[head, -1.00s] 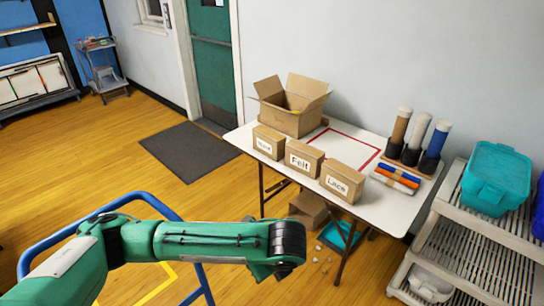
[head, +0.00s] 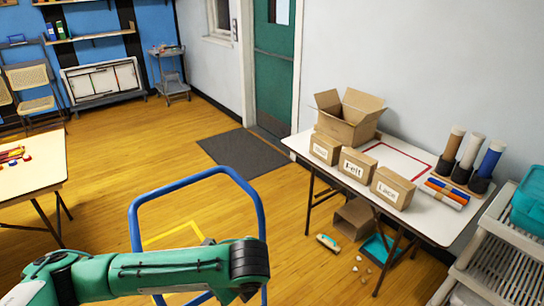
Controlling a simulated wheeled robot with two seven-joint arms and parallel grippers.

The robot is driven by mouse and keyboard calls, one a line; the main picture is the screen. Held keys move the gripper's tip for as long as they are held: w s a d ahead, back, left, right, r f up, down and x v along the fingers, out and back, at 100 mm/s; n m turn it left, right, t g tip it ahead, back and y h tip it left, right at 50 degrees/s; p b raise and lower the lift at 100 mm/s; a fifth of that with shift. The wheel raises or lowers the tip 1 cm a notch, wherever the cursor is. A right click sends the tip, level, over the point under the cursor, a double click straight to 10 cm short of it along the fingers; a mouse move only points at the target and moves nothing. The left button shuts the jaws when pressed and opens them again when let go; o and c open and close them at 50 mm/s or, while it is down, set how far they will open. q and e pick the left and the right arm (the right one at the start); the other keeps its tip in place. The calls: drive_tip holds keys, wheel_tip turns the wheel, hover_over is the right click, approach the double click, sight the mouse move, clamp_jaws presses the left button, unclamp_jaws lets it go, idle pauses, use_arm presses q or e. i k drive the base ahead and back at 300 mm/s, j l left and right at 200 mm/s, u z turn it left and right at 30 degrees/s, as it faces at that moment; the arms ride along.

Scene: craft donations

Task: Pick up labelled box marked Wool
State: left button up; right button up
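Three small brown labelled boxes stand in a row along the front of a white table at the right of the head view. The leftmost box (head: 323,149) has a small label that seems to read Wool, though it is hard to make out. The Felt box (head: 357,163) is in the middle and the Lace box (head: 392,188) is at the right. My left green arm reaches in from the lower left, well short of the table. Its gripper fingers do not show. My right arm and gripper are out of view.
A blue-railed trolley (head: 263,215) stands near my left arm. The white table (head: 447,222) also holds an open carton (head: 348,130), a red-outlined area and upright rolls (head: 489,160). An open box (head: 353,218) and small items lie on the floor by the table. White shelving (head: 500,250) stands right.

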sight(328, 150)
drive_tip(key=u, duration=3.7)
drive_tip(key=k+l+u, duration=0.15)
drive_tip(key=u, duration=1.55)
drive_tip(key=k+j+u, duration=0.1)
drive_tip(key=k+j, duration=0.4)
drive_tip(key=k, duration=0.2)
drive_tip(key=k+j, duration=0.6)
drive_tip(key=k+u, duration=0.35)
drive_tip(key=k+j+u, duration=0.15)
drive_tip(key=k+u, duration=0.2)
drive_tip(key=k+j+u, duration=0.15)
drive_tip(key=k+u, duration=0.2)
drive_tip(key=k+l+u, duration=0.1)
drive_tip(key=u, duration=0.3)
drive_tip(key=k+u, duration=0.3)
drive_tip(key=u, duration=0.15)
drive_tip(key=k+j+u, duration=0.15)
drive_tip(key=u, duration=0.25)
drive_tip(key=k+j+u, duration=0.15)
drive_tip(key=u, duration=0.25)
drive_tip(key=k+u, duration=0.1)
drive_tip(key=u, duration=3.25)
